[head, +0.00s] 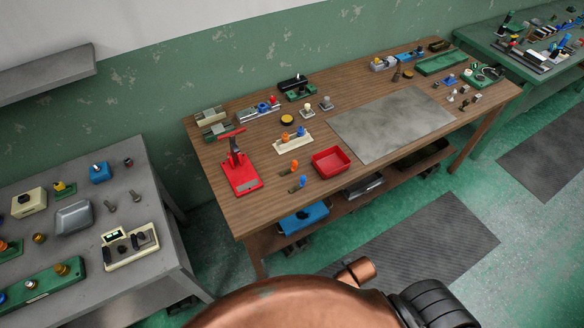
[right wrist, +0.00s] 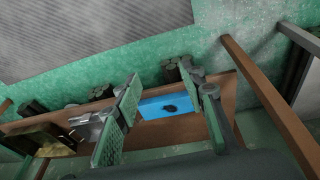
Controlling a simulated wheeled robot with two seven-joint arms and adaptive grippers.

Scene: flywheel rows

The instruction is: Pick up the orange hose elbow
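Two small orange-topped pieces show in the head view. One orange piece (head: 294,166) lies on the wooden table, left of the red tray, with a blue-topped piece (head: 301,182) just in front of it. The other orange piece (head: 285,138) stands on a cream holder (head: 293,144) beside a blue one. At this size I cannot tell which is the hose elbow. My right gripper (right wrist: 167,98) is open in the right wrist view, its two green-padded fingers apart with nothing between them. My left gripper is not in view.
A red tray (head: 331,161) and a red press (head: 240,174) flank the loose pieces. A grey mat (head: 390,122) covers the table's right part. Below, the shelf holds a blue bin (head: 303,218), also in the right wrist view (right wrist: 165,106). A grey bench (head: 150,205) stands left.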

